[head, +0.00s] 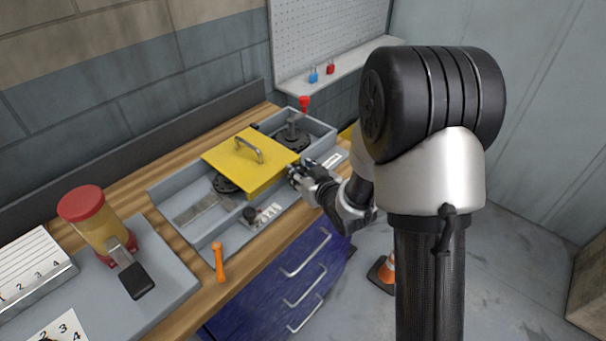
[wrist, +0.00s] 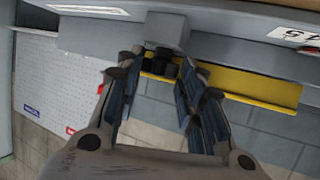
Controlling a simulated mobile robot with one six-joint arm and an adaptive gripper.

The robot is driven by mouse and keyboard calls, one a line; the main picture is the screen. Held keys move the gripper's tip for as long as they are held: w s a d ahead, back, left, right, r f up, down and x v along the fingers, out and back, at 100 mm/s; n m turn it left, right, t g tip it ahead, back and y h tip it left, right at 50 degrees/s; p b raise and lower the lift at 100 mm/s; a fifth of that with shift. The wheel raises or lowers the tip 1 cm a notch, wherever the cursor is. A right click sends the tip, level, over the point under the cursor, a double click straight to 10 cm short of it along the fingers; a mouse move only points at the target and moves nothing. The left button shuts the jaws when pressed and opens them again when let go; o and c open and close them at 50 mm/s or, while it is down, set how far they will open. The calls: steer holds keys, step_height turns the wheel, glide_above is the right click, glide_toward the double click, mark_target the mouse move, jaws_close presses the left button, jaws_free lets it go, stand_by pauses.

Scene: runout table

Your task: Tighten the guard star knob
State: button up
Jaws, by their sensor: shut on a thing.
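The guard is a yellow cover (head: 232,162) with a grey bar handle, lying over the grey machine tray (head: 168,200) on the bench. My gripper (head: 296,173) is at the front right corner of the guard. In the wrist view the fingers of my gripper (wrist: 160,72) are closed in on the black star knob (wrist: 159,62), which sits at their tips against a grey block. A strip of the yellow guard (wrist: 265,88) runs behind it. In the head view my gripper hides the star knob, and its lobes are too small to tell its angle.
Another black knob (head: 250,214) stands by a number scale at the tray's front. An orange-handled tool (head: 218,262) lies to its left. A red-topped post (head: 304,104) rises behind. A traffic cone (head: 388,268) stands on the floor.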

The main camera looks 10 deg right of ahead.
steer(key=o, duration=1.1)
steer(key=shift+c, duration=0.2)
steer(key=v, duration=0.7)
steer(key=shift+s+r, duration=0.15)
steer(key=shift+s, duration=0.05)
steer(key=shift+d, duration=0.1)
